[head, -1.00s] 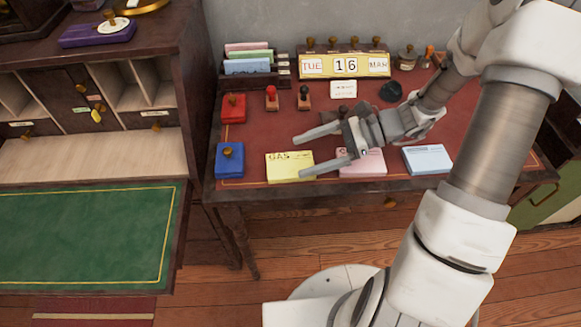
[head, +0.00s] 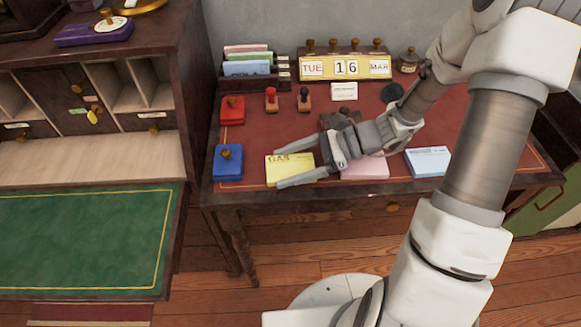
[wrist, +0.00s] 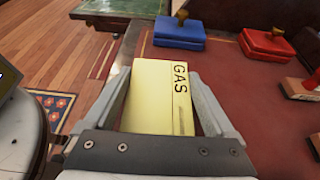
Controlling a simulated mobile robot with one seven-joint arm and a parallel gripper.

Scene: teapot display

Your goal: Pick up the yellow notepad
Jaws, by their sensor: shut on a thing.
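The yellow notepad (head: 289,169), marked "GAS", is at the front left of the red-topped desk (head: 245,190). It also shows in the wrist view (wrist: 158,92), between the two fingers. My gripper (head: 278,168) is shut on the notepad, with one finger along its far side and one along its front side. The notepad appears level, at or very near the desk top; I cannot tell whether it is lifted.
A blue stamp pad (head: 228,161) is left of the notepad, and a red one (head: 232,110) is behind. A pink notepad (head: 365,168) lies partly under my gripper's view line, and a light blue notepad (head: 428,161) lies farther right. Stamps and a calendar (head: 345,67) stand behind.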

